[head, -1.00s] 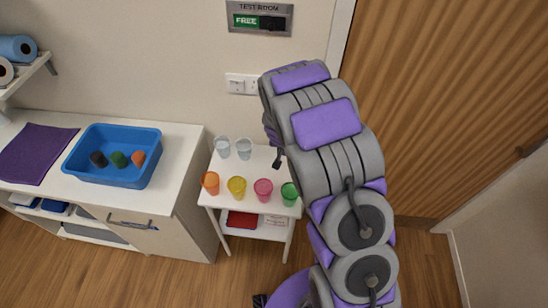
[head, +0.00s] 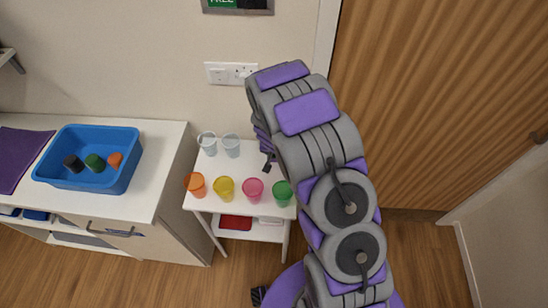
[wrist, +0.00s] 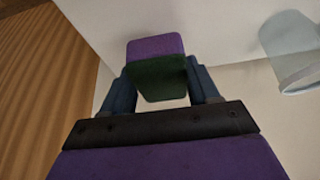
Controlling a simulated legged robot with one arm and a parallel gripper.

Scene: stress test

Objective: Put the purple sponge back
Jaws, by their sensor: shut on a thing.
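The purple sponge (wrist: 155,46) is purple with a dark green layer. It sits between the two fingers of my gripper (wrist: 162,84) in the wrist view, and the gripper is shut on it. In the head view my arm hides the sponge, and only a small dark part of my gripper (head: 268,162) shows over the small white table (head: 207,170). A clear glass (wrist: 292,50) stands at the right of the wrist view, apart from the sponge. A purple mat (head: 18,158) lies on the counter at the far left.
Orange (head: 196,186), yellow (head: 224,189), pink (head: 253,190) and green (head: 282,193) cups stand along the table's front. Two clear glasses (head: 207,143) (head: 231,145) stand behind. A blue tray (head: 118,175) with black, green and orange pieces is on the counter (head: 160,170).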

